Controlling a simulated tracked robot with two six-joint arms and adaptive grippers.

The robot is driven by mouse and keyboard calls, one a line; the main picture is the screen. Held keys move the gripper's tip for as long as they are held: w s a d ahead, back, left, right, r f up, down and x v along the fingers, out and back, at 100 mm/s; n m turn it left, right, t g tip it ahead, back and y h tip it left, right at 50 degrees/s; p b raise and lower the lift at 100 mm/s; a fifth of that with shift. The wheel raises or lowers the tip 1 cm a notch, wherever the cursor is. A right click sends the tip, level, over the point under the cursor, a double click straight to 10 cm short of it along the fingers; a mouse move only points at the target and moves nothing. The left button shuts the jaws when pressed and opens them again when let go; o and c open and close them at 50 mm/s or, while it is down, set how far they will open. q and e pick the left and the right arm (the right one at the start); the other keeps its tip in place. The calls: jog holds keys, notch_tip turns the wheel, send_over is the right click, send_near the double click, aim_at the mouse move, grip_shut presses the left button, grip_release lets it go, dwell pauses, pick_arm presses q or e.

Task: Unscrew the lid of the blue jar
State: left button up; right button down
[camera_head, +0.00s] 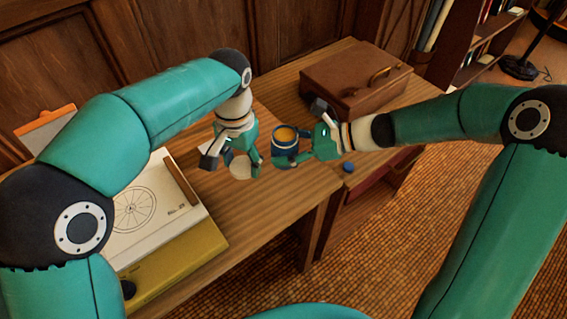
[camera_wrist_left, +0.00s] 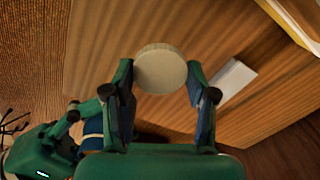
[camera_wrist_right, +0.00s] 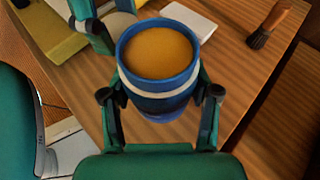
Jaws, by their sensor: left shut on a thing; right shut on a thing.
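The blue jar (camera_head: 287,148) has a pale band and an open top, with orange-brown contents showing. It also shows in the right wrist view (camera_wrist_right: 158,88). My right gripper (camera_head: 300,146) is shut on its sides and holds it roughly upright near the table's front edge. The round cream lid (camera_head: 241,168) is off the jar and apart from it, to its left. My left gripper (camera_wrist_left: 160,88) is shut on the lid (camera_wrist_left: 160,68), one finger on each side. In the right wrist view the lid is partly hidden behind the jar and the left gripper.
A drawing board (camera_head: 150,240) with a wheel drawing lies on the left of the wooden table (camera_head: 300,200). A brown case (camera_head: 350,85) stands at the back right. A white block (camera_wrist_right: 190,20) and a brush (camera_wrist_right: 268,25) lie near the jar. A small blue round thing (camera_head: 348,168) is by the front edge.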

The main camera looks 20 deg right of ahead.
aim_at(285, 173)
jog(key=shift+f, duration=2.55)
jog(key=shift+s+f+b, duration=0.1)
jog(key=shift+b, duration=0.3)
jog(key=shift+c, duration=1.3)
grip_release()
jog(key=v, duration=1.1)
jog(key=shift+s+d+r, duration=0.2)
jog(key=shift+d+r, duration=0.05)
jog(key=shift+d, duration=0.2)
